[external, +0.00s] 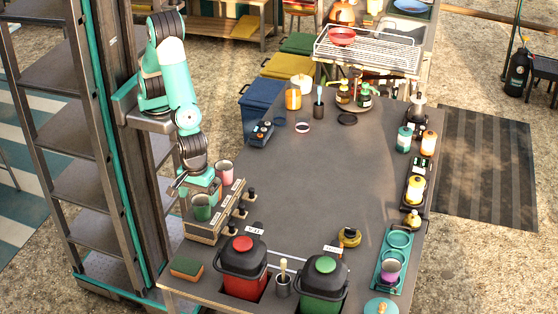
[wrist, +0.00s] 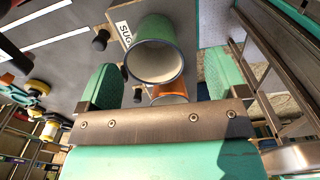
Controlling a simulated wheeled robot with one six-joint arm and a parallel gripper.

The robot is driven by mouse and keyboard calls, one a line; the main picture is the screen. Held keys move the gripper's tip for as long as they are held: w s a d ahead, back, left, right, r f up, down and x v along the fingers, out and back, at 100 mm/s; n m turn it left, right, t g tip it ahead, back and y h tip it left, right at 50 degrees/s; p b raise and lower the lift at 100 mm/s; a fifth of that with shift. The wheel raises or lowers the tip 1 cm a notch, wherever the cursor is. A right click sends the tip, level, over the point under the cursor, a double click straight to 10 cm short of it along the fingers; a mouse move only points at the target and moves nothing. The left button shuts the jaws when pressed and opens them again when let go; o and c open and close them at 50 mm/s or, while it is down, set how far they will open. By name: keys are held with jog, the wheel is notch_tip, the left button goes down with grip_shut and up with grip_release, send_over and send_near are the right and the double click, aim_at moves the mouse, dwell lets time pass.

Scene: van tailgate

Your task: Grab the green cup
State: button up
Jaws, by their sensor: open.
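The green cup (external: 202,207) stands on a grey stand (external: 196,231) at the left edge of the table in the external view. In the wrist view the green cup (wrist: 153,30) shows its pale inside and dark rim, between and beyond the green fingers of my gripper (wrist: 162,62). My gripper is open, with room on both sides of the cup, and holds nothing. In the external view my gripper (external: 184,183) is just above and behind the cup, partly lost against the stand. I cannot tell whether a finger touches the cup.
A pink cup (external: 225,172) stands behind the green one. An orange cup (wrist: 169,94) shows low between the fingers in the wrist view. Black knobs (external: 241,211) line the stand's right side. Red (external: 243,265) and green (external: 324,285) lidded bins sit in front. The table's middle is clear.

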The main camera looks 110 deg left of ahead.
aim_at(202, 207)
jog(key=shift+w+f+p, duration=0.15)
jog(key=shift+f+p, duration=0.15)
jog(key=shift+f, duration=0.9)
jog(key=shift+w+f+p, duration=0.15)
jog(key=shift+f+p, duration=0.15)
jog(key=shift+f, duration=0.85)
jog(key=c, duration=1)
jog(key=shift+r, duration=0.1)
